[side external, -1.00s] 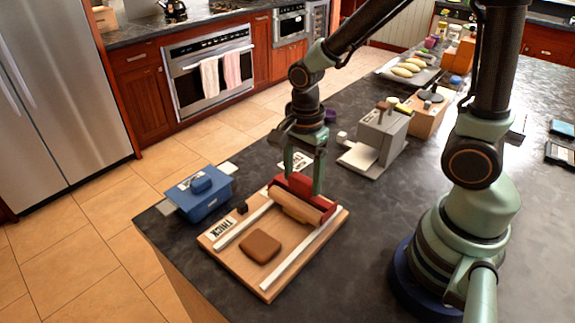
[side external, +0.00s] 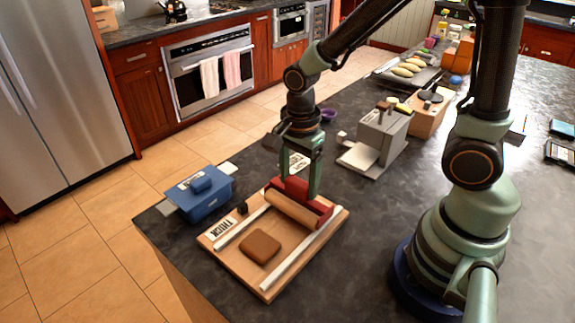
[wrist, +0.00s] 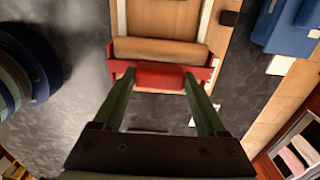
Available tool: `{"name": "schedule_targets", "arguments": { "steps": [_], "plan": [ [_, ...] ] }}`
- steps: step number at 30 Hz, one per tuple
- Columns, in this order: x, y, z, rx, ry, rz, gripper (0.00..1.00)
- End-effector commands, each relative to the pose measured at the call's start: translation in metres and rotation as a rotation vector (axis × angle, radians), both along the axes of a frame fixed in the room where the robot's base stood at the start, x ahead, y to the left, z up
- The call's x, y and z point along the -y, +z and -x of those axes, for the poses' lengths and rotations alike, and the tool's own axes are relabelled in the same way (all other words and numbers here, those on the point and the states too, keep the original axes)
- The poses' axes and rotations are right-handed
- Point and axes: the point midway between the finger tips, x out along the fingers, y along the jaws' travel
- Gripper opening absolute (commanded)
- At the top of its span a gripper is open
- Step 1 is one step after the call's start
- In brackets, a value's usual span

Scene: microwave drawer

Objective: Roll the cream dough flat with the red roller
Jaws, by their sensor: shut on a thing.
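The red roller (side external: 317,208) has a red frame and a tan wooden cylinder. In the wrist view the roller's red bar (wrist: 160,76) sits between my finger ends. My gripper (side external: 300,186) is shut on this red part from above; its two green fingers also show in the wrist view (wrist: 160,88). No cream dough is visible now; the roller covers the spot where it showed earlier. A brown, rounded square piece (side external: 260,246) lies on the near part of the board.
A blue lidded box (side external: 200,195) stands left of the board, with a small black block (side external: 242,207) by the left rail. A grey machine (side external: 378,138) stands behind to the right. Dark counter is clear right of the board.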

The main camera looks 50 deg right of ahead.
Motion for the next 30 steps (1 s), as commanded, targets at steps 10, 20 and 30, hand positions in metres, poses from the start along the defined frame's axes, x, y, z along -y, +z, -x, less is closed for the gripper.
{"name": "schedule_targets", "arguments": {
  "steps": [10, 20, 30],
  "plan": [
    [0.003, 0.0, 0.0, 0.001, 0.0, 0.0, 0.19],
    [0.008, -0.001, 0.0, 0.001, 0.0, 0.0, 0.19],
    [0.015, -0.002, 0.0, 0.0, 0.0, 0.0, 0.19]
  ]
}}
